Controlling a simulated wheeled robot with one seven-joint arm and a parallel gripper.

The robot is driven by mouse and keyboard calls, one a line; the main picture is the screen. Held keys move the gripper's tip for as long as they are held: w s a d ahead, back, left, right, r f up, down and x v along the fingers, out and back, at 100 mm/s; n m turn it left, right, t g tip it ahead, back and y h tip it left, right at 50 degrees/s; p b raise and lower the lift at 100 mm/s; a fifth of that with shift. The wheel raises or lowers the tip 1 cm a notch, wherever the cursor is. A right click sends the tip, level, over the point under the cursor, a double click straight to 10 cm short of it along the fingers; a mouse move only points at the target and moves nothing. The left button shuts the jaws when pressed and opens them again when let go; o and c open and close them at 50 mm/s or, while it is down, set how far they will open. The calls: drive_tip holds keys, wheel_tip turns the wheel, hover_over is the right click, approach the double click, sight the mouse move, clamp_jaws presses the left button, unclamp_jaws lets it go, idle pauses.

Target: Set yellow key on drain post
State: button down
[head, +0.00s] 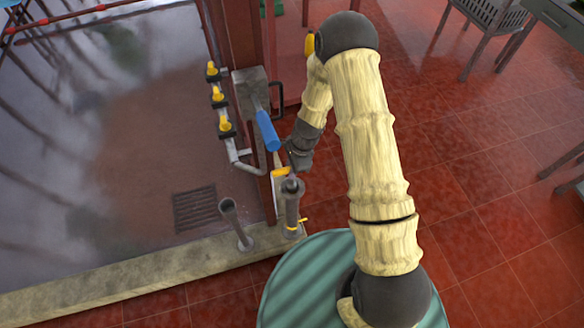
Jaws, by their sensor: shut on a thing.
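My gripper (290,157) is at the end of my bent arm, close to the red post. It is seen from behind and small, and its fingers are partly hidden. The yellow key (281,172) shows as a small yellow piece just below the gripper, which is shut on it. The key appears just above the dark top of a grey upright post (291,207), which has a yellow band low down; I cannot tell whether they touch. A second grey post (236,224), open at the top, stands to the left near the floor drain. I cannot tell which is the drain post.
A blue handle (268,131) sticks out by a grey box (250,88) on the red post, close to the gripper. Yellow valves (217,95) line a pipe to the left. A concrete kerb (150,278) runs below. Red tiles (470,170) at right are mostly open.

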drive_tip(key=shift+d+f+b, duration=0.1)
drive_tip(key=shift+f+b, duration=1.4)
drive_tip(key=shift+f, duration=1)
idle(1.5)
drive_tip(key=c, duration=0.8)
unclamp_jaws()
drive_tip(key=shift+c, duration=0.2)
drive_tip(key=shift+r, duration=0.1)
drive_tip(key=shift+s+a+r+p+v, duration=0.1)
drive_tip(key=shift+a+p+v, duration=0.2)
drive_tip(key=shift+p+v, duration=1)
drive_tip(key=shift+s+a+r+p+v, duration=0.1)
drive_tip(key=shift+a+p+v, duration=0.2)
drive_tip(key=shift+p+v, duration=0.95)
drive_tip(key=shift+s+a+r+p+v, duration=0.1)
drive_tip(key=shift+a+p+v, duration=0.2)
drive_tip(key=shift+p+v, duration=1)
drive_tip(key=shift+w+r+b, duration=0.1)
drive_tip(key=shift+r+b, duration=0.05)
drive_tip(key=shift+b, duration=0.15)
